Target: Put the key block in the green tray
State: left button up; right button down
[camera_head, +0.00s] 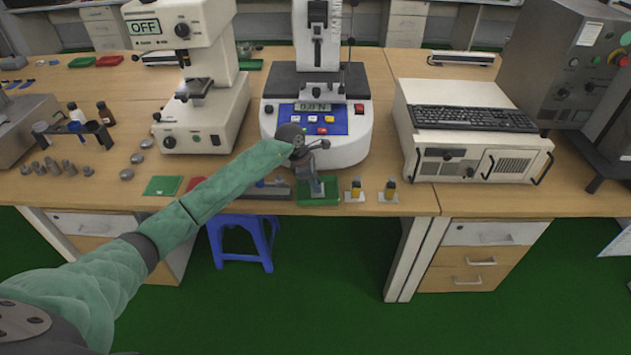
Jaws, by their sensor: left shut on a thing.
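My left gripper (315,178) reaches in from the left and points down over the green tray (304,199) at the front edge of the table. It is shut on a small grey-blue piece, which I take for the key block (317,189). The block is in front of the tray's middle. I cannot tell whether it touches the tray floor. The gripper hides part of the tray. My right gripper is not in view.
Two small yellow-and-dark blocks (356,189) (390,189) stand on pale bases right of the tray. A white instrument (345,150) stands behind. A flat green piece (162,185) and a red piece (197,183) lie left. A blue stool (240,228) is below.

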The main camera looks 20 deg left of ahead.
pick_arm(q)
jog(key=shift+f, duration=0.3)
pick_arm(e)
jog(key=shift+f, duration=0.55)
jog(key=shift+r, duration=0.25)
pick_arm(q)
jog(key=o, duration=1)
jog(key=shift+o, duration=0.2)
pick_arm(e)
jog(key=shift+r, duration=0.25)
